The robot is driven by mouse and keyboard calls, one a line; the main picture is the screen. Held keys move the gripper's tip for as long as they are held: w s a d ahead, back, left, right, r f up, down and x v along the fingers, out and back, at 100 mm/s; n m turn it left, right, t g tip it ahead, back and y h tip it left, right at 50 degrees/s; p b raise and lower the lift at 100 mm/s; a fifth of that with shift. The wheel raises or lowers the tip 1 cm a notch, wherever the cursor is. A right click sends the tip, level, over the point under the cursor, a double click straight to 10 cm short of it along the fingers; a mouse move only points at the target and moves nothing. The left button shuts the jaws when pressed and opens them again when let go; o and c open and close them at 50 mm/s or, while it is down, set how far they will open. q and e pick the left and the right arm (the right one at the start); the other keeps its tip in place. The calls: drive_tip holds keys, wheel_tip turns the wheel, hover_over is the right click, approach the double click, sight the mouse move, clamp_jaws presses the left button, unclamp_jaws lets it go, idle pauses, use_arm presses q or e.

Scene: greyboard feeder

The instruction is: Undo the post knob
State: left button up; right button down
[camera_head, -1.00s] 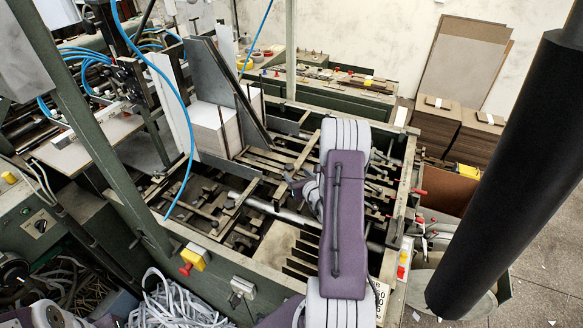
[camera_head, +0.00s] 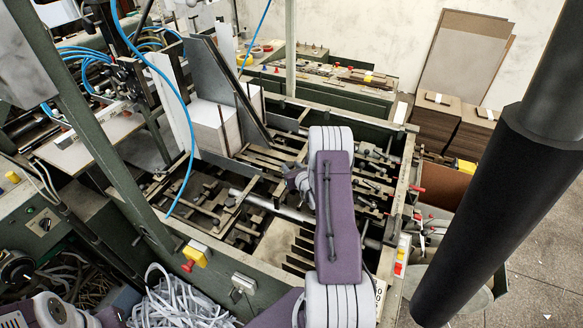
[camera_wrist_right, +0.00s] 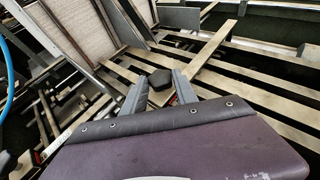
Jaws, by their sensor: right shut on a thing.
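The post knob (camera_wrist_right: 160,80) is a dark, faceted knob between my right fingertips in the right wrist view. My right gripper (camera_wrist_right: 158,86) is shut on it, with one grey finger on each side. In the head view my right gripper (camera_head: 292,180) reaches in among the feeder's bars, and my purple and grey arm comes up from below. The knob is too small and too covered there to make out. The post under the knob is hidden in the wrist view. My left gripper is not in view.
Pale slats and rails (camera_wrist_right: 245,92) surround the knob closely. A tilted grey plate (camera_head: 228,85) and a stack of boards (camera_head: 215,130) stand just behind and left. A blue hose (camera_head: 185,110) hangs at the left. A green frame (camera_head: 270,285) borders the front.

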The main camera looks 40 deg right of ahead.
drive_tip(key=shift+d+f+n+t+y+b, duration=0.15)
drive_tip(key=shift+d+n+t+y+b, duration=0.15)
drive_tip(key=shift+n+y+b, duration=0.55)
drive_tip(key=n+y+b, duration=0.2)
drive_tip(key=shift+d+y+b, duration=0.35)
drive_tip(key=shift+b, duration=0.05)
drive_tip(key=n+y+b, duration=0.3)
drive_tip(key=n+g+y+b, duration=0.1)
drive_tip(key=y, duration=0.1)
drive_tip(key=shift+d+f+n, duration=0.1)
drive_tip(key=shift+d+n, duration=0.15)
drive_tip(key=shift+d, duration=0.15)
drive_tip(key=n+g+y+b, duration=0.1)
drive_tip(key=b, duration=0.1)
drive_tip(key=shift+w+d+n+y+b, duration=0.1)
drive_tip(key=shift+w+n+y+b, duration=0.05)
drive_tip(key=shift+n+y+b, duration=0.25)
drive_tip(key=shift+r+n+y+b, duration=0.25)
drive_tip(key=shift+n+y+b, duration=0.05)
drive_tip(key=shift+y+b, duration=0.1)
drive_tip(key=shift+r, duration=0.15)
drive_tip(key=c, duration=0.9)
unclamp_jaws()
drive_tip(key=shift+c, duration=0.2)
